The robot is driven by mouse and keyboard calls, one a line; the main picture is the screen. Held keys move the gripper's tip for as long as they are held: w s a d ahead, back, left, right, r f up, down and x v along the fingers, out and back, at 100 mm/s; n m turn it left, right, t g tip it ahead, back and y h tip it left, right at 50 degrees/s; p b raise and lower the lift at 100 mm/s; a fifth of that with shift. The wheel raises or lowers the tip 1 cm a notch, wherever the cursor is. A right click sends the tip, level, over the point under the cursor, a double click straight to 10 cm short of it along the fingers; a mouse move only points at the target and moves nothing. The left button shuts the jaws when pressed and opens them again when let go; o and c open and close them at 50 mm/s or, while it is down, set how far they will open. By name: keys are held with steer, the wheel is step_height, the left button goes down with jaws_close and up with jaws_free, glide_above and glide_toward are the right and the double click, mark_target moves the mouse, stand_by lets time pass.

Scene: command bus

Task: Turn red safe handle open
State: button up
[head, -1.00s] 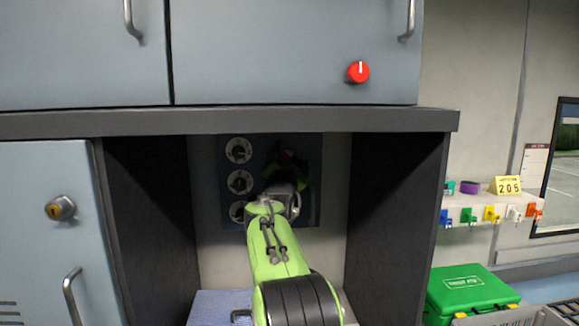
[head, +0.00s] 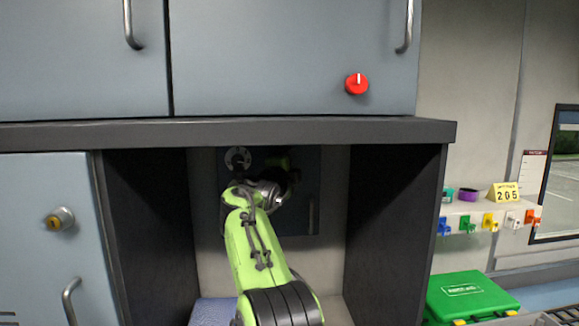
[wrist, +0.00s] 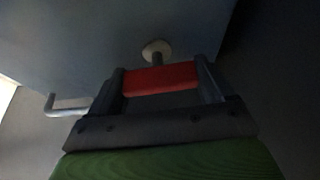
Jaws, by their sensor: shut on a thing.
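The dark safe door (head: 300,218) is set at the back of the recess, with a white-ringed dial (head: 238,159) at its upper left. In the wrist view the red handle (wrist: 160,78) lies crosswise between the two fingers of my gripper (wrist: 162,84), which is shut on it. A pale round hub (wrist: 156,50) joins the handle to the door face. In the head view my wrist and gripper (head: 286,172) are at the upper middle of the door. They hide the handle there, and my arm covers the lower dials.
Dark side walls (head: 396,230) stand close on both sides of the recess, with a shelf edge (head: 230,132) above. A red knob (head: 357,84) sits on the upper cabinet. A green case (head: 470,294) lies outside at right. A grey bar handle (wrist: 66,106) shows in the wrist view.

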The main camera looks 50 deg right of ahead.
steer(key=shift+m, duration=0.4)
steer(key=o, duration=0.9)
steer(key=b+v, duration=0.1)
steer(key=v, duration=0.4)
steer(key=b+v, duration=0.2)
steer(key=v, duration=0.3)
steer(key=b+v, duration=0.2)
steer(key=v, duration=0.3)
steer(key=shift+s+a+r, duration=0.2)
steer(key=shift+a+r, duration=0.05)
steer(key=shift+a, duration=0.05)
